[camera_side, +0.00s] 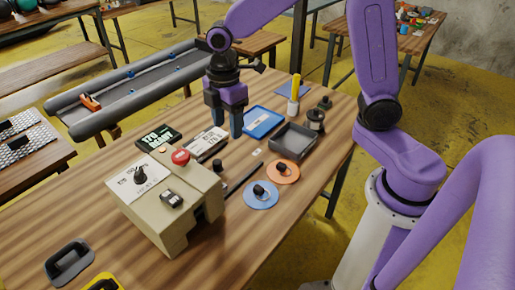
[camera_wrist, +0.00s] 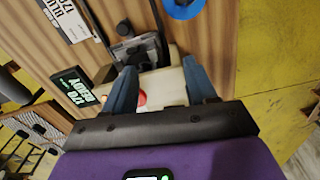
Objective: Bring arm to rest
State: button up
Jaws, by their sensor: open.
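My purple arm reaches over the wooden table from the right. My gripper (camera_side: 226,122) points down above the table, behind the beige machine (camera_side: 178,212) in the side view. In the wrist view my gripper (camera_wrist: 164,88) has its two blue-grey fingers spread apart with nothing held between them. Beyond the fingers lie the beige machine (camera_wrist: 165,88) and its red button (camera_wrist: 141,98). The red button also shows on top of the machine in the side view (camera_side: 181,157).
A blue tray (camera_side: 262,122), a dark grey tray (camera_side: 292,141), an orange disc (camera_side: 283,175) and a light blue disc (camera_side: 261,201) lie right of my gripper. A glue-like bottle with a yellow top (camera_side: 294,97) stands behind.

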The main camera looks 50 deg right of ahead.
jog(key=s+d+m, duration=0.2)
jog(key=s+d, duration=0.1)
jog(key=s, duration=0.8)
jog(key=s+d+r+m, duration=0.1)
jog(key=s+d+m, duration=0.1)
jog(key=s, duration=1)
jog(key=shift+s+d+r, duration=0.2)
jog(key=shift+d+r, duration=0.05)
jog(key=shift+d, duration=0.55)
